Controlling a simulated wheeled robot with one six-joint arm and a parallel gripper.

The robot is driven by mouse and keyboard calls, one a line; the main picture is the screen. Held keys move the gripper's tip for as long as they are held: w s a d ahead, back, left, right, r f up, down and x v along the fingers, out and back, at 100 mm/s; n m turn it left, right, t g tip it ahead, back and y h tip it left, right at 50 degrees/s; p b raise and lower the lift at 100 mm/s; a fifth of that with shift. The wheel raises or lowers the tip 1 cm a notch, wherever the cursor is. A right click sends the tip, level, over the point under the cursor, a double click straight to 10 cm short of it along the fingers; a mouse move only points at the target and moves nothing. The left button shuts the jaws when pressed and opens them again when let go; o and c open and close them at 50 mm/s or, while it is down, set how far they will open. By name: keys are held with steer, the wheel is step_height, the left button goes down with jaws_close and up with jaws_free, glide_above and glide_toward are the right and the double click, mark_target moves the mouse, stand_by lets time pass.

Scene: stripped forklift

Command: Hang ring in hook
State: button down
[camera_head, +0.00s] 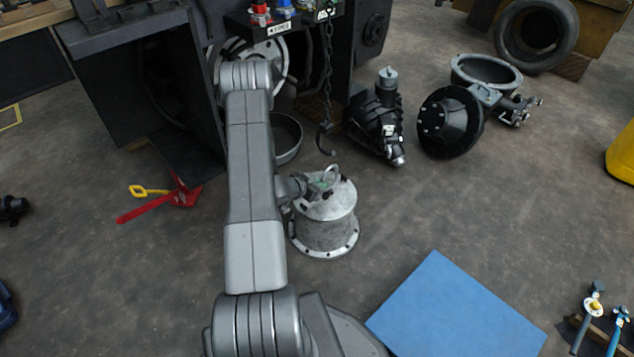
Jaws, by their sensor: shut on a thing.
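A grey metal cylinder (327,232) with a bolted bottom flange stands upright on the floor in the middle. A light metal ring (332,172) shows at its top. My gripper (318,186) is at the cylinder's top, shut on the ring; the fingers are small and the exact grip is hard to see. A dark hook (325,142) hangs on a chain (328,75) just above and behind the ring. The hook and ring look apart. My arm hides part of the area left of the cylinder.
A round pan (287,140) lies behind my arm. Dark machine parts (378,122) and a black drum part (447,125) lie to the right of the hook. A red tool (150,205) lies at left. A blue mat (455,315) is front right. Floor right of the cylinder is clear.

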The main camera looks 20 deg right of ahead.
steer(key=s+d+r, duration=0.2)
steer(key=s, duration=0.4)
steer(key=shift+d+r, duration=0.3)
steer(key=shift+r, duration=0.05)
steer(key=shift+r, duration=0.15)
step_height(320, 180, up, 7)
steer(key=p, duration=0.5)
steer(key=shift+r, duration=0.2)
stand_by(0.4)
steer(key=w+a+p, duration=0.1)
steer(key=w+a, duration=0.2)
steer(key=w, duration=0.4)
steer(key=shift+f+p, duration=0.2)
steer(key=shift+p, duration=0.1)
stand_by(0.4)
steer(key=shift+w, duration=0.1)
